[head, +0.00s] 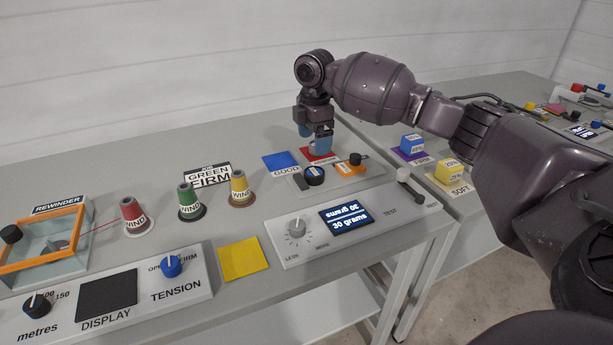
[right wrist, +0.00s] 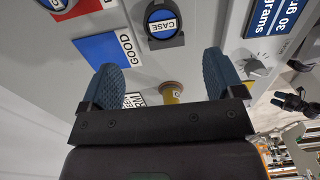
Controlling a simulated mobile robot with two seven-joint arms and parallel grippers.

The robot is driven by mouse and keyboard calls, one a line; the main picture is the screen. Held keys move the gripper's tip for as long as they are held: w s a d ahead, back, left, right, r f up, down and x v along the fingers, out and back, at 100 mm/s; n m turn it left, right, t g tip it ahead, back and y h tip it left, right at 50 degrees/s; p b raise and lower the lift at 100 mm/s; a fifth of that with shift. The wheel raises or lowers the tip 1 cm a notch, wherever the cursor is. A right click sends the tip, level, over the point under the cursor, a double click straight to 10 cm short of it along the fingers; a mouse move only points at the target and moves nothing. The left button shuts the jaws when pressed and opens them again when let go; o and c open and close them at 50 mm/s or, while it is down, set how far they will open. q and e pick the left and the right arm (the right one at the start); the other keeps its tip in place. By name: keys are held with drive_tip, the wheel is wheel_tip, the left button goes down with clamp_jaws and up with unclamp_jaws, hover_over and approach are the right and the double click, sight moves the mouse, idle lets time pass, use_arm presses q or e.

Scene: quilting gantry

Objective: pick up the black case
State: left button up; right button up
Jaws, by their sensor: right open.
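The black case (head: 315,175) is a small round black piece on the bench just in front of the blue GOOD pad. In the right wrist view the case (right wrist: 162,38) shows a blue top with a white CASE label, beyond the fingertips and near the top of the picture. My right gripper (head: 314,138) hangs down over the red pad, behind the case and apart from it. In the right wrist view its blue fingers (right wrist: 163,78) are spread with nothing gripped between them. My left gripper is not in view.
A blue GOOD pad (head: 281,163), a red pad (head: 322,155) and an orange piece with a black knob (head: 350,166) are close by. The scale box (head: 297,238) stands in front. Red, green and yellow (head: 241,187) cones stand left. A bench gap lies right.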

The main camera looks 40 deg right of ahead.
sight(314, 171)
drive_tip(key=shift+s+f, duration=0.15)
drive_tip(key=shift+f, duration=0.25)
wheel_tip(314, 171, down, 4)
drive_tip(key=shift+r+b, duration=0.1)
drive_tip(key=shift+b, duration=0.4)
drive_tip(key=shift+f, duration=0.35)
wheel_tip(314, 171, down, 4)
drive_tip(key=shift+s+f+b, duration=0.1)
drive_tip(key=shift+f+b, duration=0.05)
drive_tip(key=shift+b, duration=0.65)
drive_tip(key=shift+f, duration=0.3)
drive_tip(key=shift+r, duration=0.1)
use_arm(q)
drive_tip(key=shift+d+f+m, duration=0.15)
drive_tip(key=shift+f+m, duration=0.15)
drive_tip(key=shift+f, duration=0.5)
use_arm(e)
drive_tip(key=shift+a, duration=0.1)
drive_tip(key=c, duration=1)
